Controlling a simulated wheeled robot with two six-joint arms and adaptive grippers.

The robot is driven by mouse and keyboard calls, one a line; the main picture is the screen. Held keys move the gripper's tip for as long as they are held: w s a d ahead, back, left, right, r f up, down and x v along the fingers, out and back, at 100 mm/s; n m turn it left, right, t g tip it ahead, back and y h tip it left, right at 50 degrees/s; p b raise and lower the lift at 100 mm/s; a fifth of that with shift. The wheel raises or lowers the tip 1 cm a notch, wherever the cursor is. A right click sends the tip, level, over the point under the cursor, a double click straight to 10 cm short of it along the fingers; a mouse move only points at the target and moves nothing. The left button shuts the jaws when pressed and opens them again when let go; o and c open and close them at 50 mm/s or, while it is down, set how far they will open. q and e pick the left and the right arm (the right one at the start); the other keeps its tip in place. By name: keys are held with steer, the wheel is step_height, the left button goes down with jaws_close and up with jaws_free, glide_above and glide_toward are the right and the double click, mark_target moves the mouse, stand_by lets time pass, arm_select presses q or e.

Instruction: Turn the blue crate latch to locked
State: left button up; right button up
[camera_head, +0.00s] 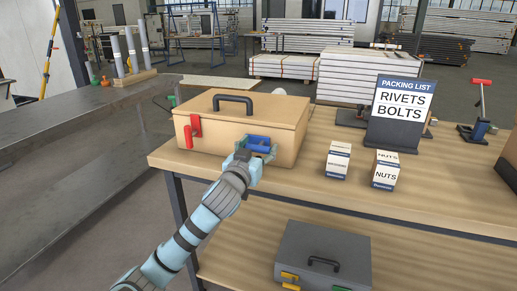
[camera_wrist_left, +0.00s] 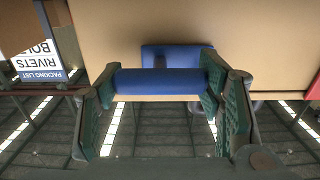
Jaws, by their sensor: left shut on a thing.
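A tan wooden crate (camera_head: 285,115) with a black top handle stands on the wooden workbench. Its blue latch (camera_head: 259,139) is on the right of the front face, with its bar lying roughly horizontal. My left gripper (camera_head: 257,149) is at the front of the crate, shut on the blue latch. In the left wrist view the blue bar (camera_wrist_left: 160,82) spans between the gripper's two green-padded fingers (camera_wrist_left: 160,112). The red latch (camera_head: 193,131) on the left of the front face stands upright. My right gripper is not in view.
Two small boxes, a bolts box (camera_head: 338,161) and a nuts box (camera_head: 385,171), stand right of the crate. A packing list sign (camera_head: 398,110) is behind them. A grey case (camera_head: 322,250) sits on the lower shelf. A dark bench (camera_head: 75,125) is at left.

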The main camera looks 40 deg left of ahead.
arm_select(q)
steer(key=shift+r+m+p, duration=0.15)
steer(key=shift+m+p, duration=0.65)
steer(key=shift+p, duration=0.4)
steer(key=m+p, duration=0.7)
steer(key=shift+p, duration=0.4)
steer(key=m+p, duration=0.3)
steer(key=m, duration=0.1)
steer(key=shift+p, duration=0.3)
steer(key=m+p, duration=0.1)
steer(key=m, duration=0.2)
steer(key=shift+f+m+p, duration=0.2)
steer(key=shift+m+p, duration=0.55)
steer(key=shift+m, duration=0.35)
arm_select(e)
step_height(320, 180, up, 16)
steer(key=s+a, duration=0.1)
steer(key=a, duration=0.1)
arm_select(q)
steer(key=o, duration=1.2)
steer(key=shift+d, duration=0.1)
steer(key=shift+c, duration=0.2)
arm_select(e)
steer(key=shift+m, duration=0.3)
